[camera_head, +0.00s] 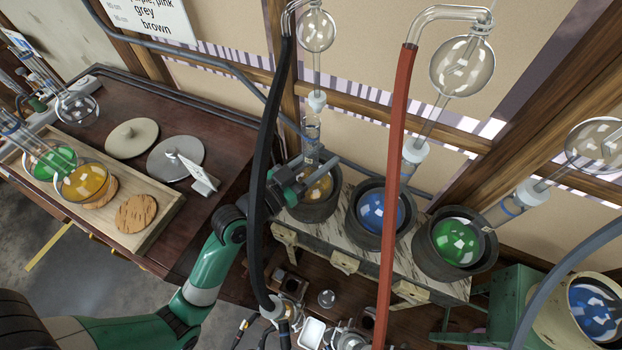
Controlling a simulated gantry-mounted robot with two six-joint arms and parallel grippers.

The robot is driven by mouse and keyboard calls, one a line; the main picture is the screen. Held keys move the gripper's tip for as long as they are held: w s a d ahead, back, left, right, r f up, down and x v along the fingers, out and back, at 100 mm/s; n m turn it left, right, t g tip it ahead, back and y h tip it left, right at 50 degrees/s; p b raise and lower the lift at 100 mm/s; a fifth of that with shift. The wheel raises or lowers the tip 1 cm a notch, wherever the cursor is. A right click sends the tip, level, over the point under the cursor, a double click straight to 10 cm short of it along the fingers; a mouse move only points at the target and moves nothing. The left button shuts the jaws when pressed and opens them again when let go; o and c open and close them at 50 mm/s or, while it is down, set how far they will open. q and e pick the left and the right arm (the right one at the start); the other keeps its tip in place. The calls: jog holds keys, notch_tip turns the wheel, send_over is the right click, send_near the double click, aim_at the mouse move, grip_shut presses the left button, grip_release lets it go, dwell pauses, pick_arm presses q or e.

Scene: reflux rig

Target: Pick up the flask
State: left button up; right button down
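A round flask with amber liquid (320,187) sits in a dark heating pot (318,211) at the left end of a marble-topped bench. Its clear neck (311,128) rises under a glass condenser. My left gripper (316,172) is at this flask's neck, just above the bulb. The black hose and the gripper body hide part of the fingers, so I cannot tell whether they are closed on the neck. Other flasks hold blue (376,208) and green (456,240) liquid in neighbouring pots. My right gripper is not in view.
A wooden tray (150,228) on the brown table holds a green flask (50,160), another amber flask (84,183) and cork rings (137,213). A black hose (268,150) and a red hose (394,150) hang in front of the bench. A blue flask (594,308) stands far right.

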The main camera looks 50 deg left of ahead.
pick_arm(q)
grip_shut()
dwell(1.1)
